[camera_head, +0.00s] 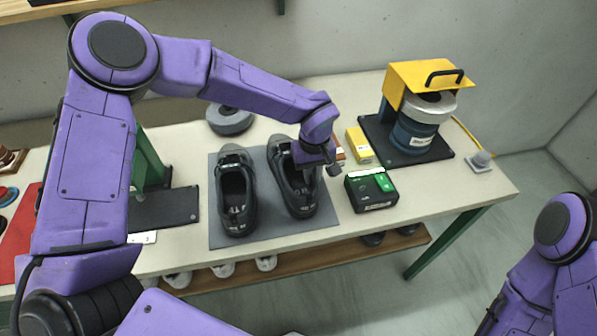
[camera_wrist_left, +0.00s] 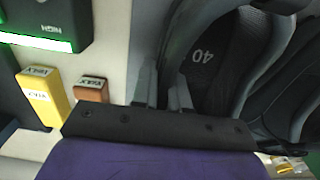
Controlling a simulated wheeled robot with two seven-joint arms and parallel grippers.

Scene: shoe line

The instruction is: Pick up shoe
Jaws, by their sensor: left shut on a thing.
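Two dark shoes stand side by side on a grey mat (camera_head: 225,156) on the table. The left shoe (camera_head: 236,190) is free of any gripper. My left gripper (camera_head: 305,170) reaches down onto the right shoe (camera_head: 298,196) and is shut on its side wall near the opening. In the left wrist view that shoe (camera_wrist_left: 215,62) shows a "40" on its insole, with the fingers at its near edge. The shoe appears to rest on the mat. My right arm shows at the lower right, but its gripper is out of view.
A green and black box (camera_head: 370,190) stands just right of the mat, with a yellow box (camera_head: 359,145) behind it. A yellow-topped machine (camera_head: 415,110) is at the back right. A grey round object (camera_head: 229,121) lies behind the mat.

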